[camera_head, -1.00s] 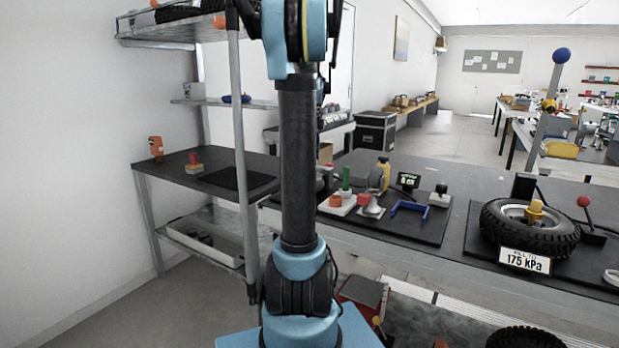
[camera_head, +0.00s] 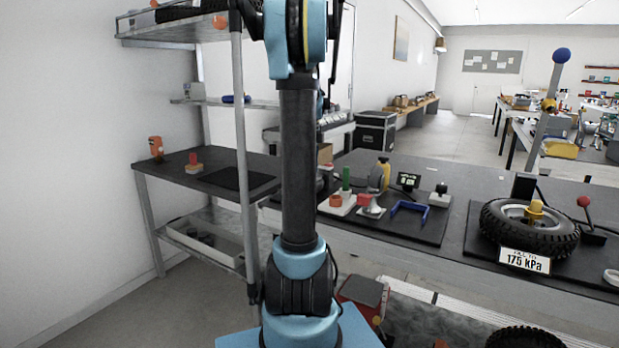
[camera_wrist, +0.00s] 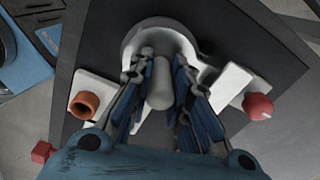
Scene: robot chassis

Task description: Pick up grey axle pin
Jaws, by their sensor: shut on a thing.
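The grey axle pin (camera_wrist: 160,92) shows in the wrist view as a pale grey rounded rod, pointing toward the camera. My gripper (camera_wrist: 162,58) is shut on it, with a blue-padded finger on each side. Behind the pin is a round grey-white part (camera_wrist: 158,32) on a dark mat; I cannot tell whether the pin still touches it. In the head view my gripper is hidden behind my own arm, and I cannot make out the pin.
The head view shows a blue bracket (camera_head: 409,209) and a tyre (camera_head: 529,226) on the bench.

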